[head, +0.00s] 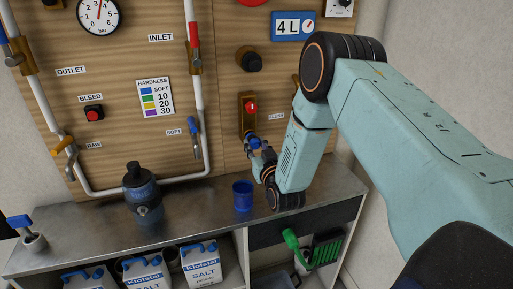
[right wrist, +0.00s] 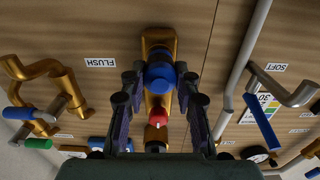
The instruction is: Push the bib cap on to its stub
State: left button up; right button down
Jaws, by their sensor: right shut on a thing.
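The bib cap (right wrist: 160,74) is a small blue cap between the fingers of my right gripper (right wrist: 161,82) in the right wrist view. My right gripper is shut on it. Behind it is a brass bib (right wrist: 158,40) beside the FLUSH label, with a red part on it. In the head view the brass fitting (head: 248,127) is on the wooden panel, and my right gripper (head: 257,146) is at its lower end with blue showing at its fingers. The stub is hidden behind the cap, so I cannot tell how far the cap sits on it. My left gripper is not in view.
A blue cup (head: 242,196) and a dark blue bottle-like vessel (head: 142,194) stand on the metal counter (head: 200,200). A white pipe with a blue SOFT lever (head: 193,137) runs left of the fitting. Salt packs (head: 201,263) stand below.

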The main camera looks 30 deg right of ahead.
jog(key=shift+w+d+r, duration=0.1)
jog(key=shift+w, duration=0.3)
jog(key=c, duration=0.9)
grip_release()
jog(key=shift+s, duration=0.1)
jog(key=v, duration=1.2)
